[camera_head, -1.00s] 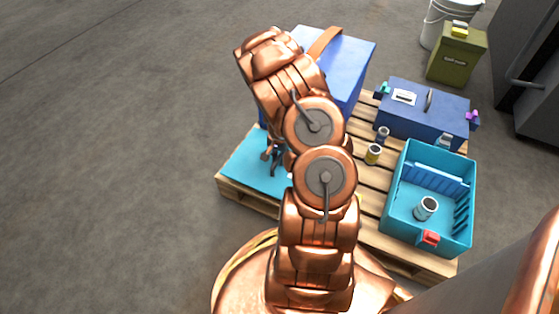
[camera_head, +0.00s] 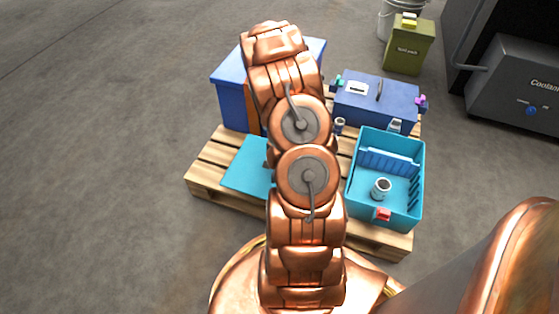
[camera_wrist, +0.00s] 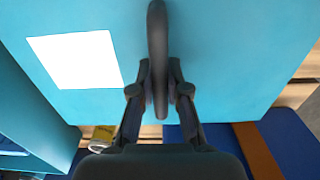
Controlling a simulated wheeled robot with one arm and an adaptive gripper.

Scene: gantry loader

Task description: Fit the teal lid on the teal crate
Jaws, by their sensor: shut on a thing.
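The teal lid (camera_head: 246,168) is a flat panel over the left part of the pallet, partly hidden by my arm. In the wrist view the lid (camera_wrist: 225,55) fills most of the picture, with a white label (camera_wrist: 75,60) and a dark handle (camera_wrist: 157,30). My gripper (camera_wrist: 160,92) is shut on that handle; my arm hides it in the head view. The teal crate (camera_head: 415,185) stands open on the pallet's right side. A grey can (camera_head: 381,188) is inside, and a red clip (camera_head: 383,214) is on its near wall. Part of the crate (camera_wrist: 25,115) shows at left in the wrist view.
A blue box (camera_head: 229,95) with a brown strap stands at the pallet's back left. A blue case (camera_head: 375,108) is behind the crate. An olive canister (camera_head: 407,50) and grey machine (camera_head: 520,85) stand beyond. Floor at left is clear.

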